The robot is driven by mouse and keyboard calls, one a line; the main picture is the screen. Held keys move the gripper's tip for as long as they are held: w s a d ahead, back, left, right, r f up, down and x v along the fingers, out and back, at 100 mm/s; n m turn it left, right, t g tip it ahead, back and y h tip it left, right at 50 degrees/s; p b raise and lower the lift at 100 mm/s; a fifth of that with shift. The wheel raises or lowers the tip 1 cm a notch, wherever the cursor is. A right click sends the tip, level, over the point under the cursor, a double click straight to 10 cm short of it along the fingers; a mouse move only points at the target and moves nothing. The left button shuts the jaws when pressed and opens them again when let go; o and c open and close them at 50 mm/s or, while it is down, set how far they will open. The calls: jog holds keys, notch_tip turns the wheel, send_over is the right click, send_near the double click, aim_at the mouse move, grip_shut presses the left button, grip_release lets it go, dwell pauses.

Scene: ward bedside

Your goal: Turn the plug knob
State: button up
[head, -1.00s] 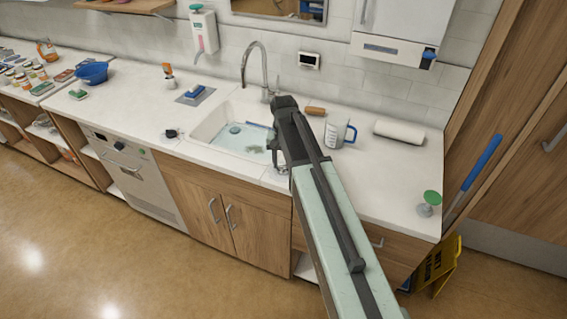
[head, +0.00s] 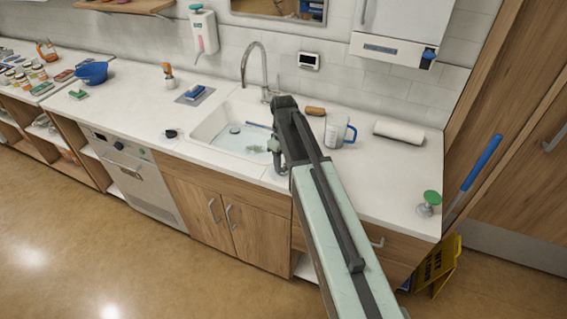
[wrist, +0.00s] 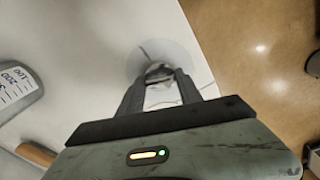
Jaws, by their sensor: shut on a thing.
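The plug knob (wrist: 160,72) is a small metallic knob on a round plate at the counter's front edge, seen in the wrist view. My gripper (wrist: 158,82) is shut on it, with a dark finger on each side. In the head view my gripper (head: 278,160) reaches down at the front right of the sink, and my arm hides most of the knob. The sink (head: 205,127) holds shallow water with a round dark plug-like disc (head: 235,130), a green item (head: 254,148) and a blue strip in it.
A tall faucet (head: 264,60) stands behind the sink. A measuring jug (head: 335,132) with a blue handle, a brown roll (head: 315,110) and a white paper roll (head: 399,132) are to the right. A green-topped object (head: 430,203) stands at the right counter corner. The floor in front is clear.

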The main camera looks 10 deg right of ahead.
aim_at(284, 165)
jog(key=shift+n, duration=1.8)
jog(key=o, duration=1.4)
jog(key=shift+r, duration=0.1)
notch_tip(284, 165, up, 8)
jog(key=p, duration=0.8)
jog(key=shift+f, duration=0.2)
